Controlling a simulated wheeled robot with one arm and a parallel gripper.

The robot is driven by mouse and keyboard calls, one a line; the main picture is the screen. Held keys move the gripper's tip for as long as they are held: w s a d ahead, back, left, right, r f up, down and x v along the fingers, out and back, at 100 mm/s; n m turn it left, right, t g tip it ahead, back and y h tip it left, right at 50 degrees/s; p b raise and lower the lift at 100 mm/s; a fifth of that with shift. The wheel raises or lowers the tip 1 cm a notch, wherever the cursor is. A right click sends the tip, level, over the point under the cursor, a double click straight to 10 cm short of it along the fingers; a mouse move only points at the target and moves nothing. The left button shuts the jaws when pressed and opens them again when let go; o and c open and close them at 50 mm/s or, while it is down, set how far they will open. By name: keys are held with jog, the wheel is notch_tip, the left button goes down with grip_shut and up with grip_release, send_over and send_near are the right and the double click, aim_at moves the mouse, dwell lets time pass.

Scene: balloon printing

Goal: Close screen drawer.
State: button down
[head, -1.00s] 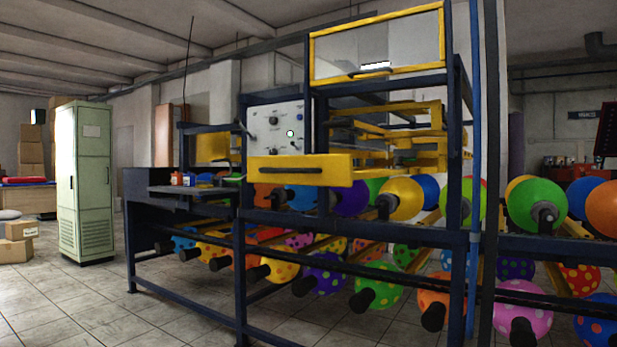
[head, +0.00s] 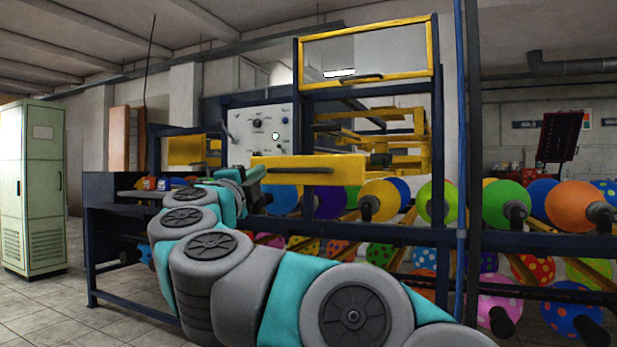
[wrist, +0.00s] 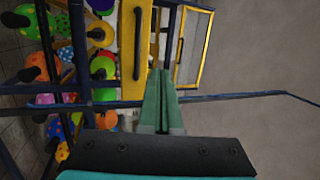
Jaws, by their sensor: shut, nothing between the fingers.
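The screen drawer (head: 345,172) has a yellow front with a dark bar handle (head: 292,171). It stands out from the dark blue machine frame, below the white control panel. In the wrist view the drawer front (wrist: 127,65) appears turned on its side, left of the fingers. My gripper (wrist: 161,72) shows there as two green fingers, shut and empty, with their tips close beside the drawer front. I cannot tell if they touch it. In the head view my arm reaches to the drawer's left end, and the fingertips (head: 262,170) are hard to make out.
A yellow-framed clear panel (head: 364,52) is above the drawer. The control panel (head: 259,128) is behind it. Rows of coloured balloons (head: 436,203) on dark holders fill the rack below and to the right. A pale green cabinet (head: 32,190) stands at the left, with open tiled floor near it.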

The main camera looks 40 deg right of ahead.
aim_at(314, 171)
jog(key=w+d+m+g, duration=0.1)
jog(key=d, duration=0.4)
jog(key=d+m+g, duration=0.1)
jog(key=d, duration=0.4)
jog(key=w+d+g, duration=0.1)
jog(key=d+g, duration=0.1)
jog(key=d, duration=0.3)
jog(key=shift+w+d+f+m+h, duration=0.1)
jog(key=shift+w+d+m+h, duration=0.15)
jog(key=shift+w+m+h, duration=0.15)
jog(key=shift+w+d, duration=0.1)
jog(key=shift+d, duration=0.45)
